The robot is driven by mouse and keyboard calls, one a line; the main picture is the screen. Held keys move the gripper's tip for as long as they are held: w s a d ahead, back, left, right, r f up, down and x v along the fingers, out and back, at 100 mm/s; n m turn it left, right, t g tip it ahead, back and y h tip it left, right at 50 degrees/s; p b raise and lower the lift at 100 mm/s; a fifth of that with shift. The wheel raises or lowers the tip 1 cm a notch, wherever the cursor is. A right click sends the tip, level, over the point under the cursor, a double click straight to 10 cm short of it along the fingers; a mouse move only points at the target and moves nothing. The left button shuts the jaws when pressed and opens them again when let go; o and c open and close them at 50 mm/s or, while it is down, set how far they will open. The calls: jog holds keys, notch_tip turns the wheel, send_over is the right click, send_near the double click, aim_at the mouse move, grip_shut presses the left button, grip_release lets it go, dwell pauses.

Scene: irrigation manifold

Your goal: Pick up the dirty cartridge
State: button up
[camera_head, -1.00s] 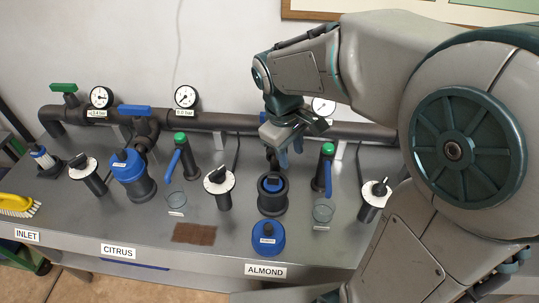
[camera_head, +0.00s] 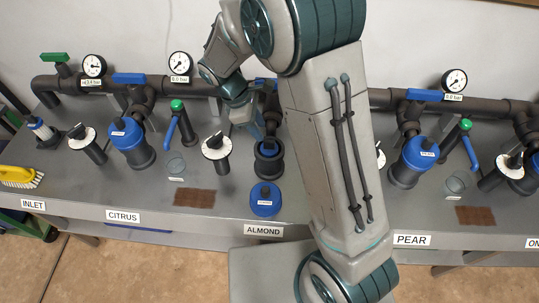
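The ALMOND filter housing (camera_head: 269,166) stands open on the bench, a dark cylinder with no lid on it. Something dark with a bluish rim shows in its mouth; I cannot make out a cartridge clearly. Its blue lid (camera_head: 266,199) lies on the bench in front of it. My gripper (camera_head: 257,131) is just above and behind the housing's left side, pointing down. Its fingers are small and partly merge with the dark pipework, so their opening is unclear.
Closed blue-topped housings stand at CITRUS (camera_head: 130,143) and PEAR (camera_head: 413,161). A dial-topped post (camera_head: 216,148) stands left of the open housing. A brown mat (camera_head: 194,198) and a yellow brush (camera_head: 20,177) lie on the bench. My arm hides the bench right of ALMOND.

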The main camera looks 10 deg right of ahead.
aim_at(267, 141)
jog(key=shift+s+p+x, duration=0.1)
jog(key=shift+p+x, duration=0.15)
jog(key=shift+x, duration=1.35)
jog(key=shift+s+p+x, duration=0.15)
jog(key=shift+p+x, duration=0.1)
jog(key=shift+x, duration=1.35)
jog(key=shift+c, duration=0.4)
grip_shut()
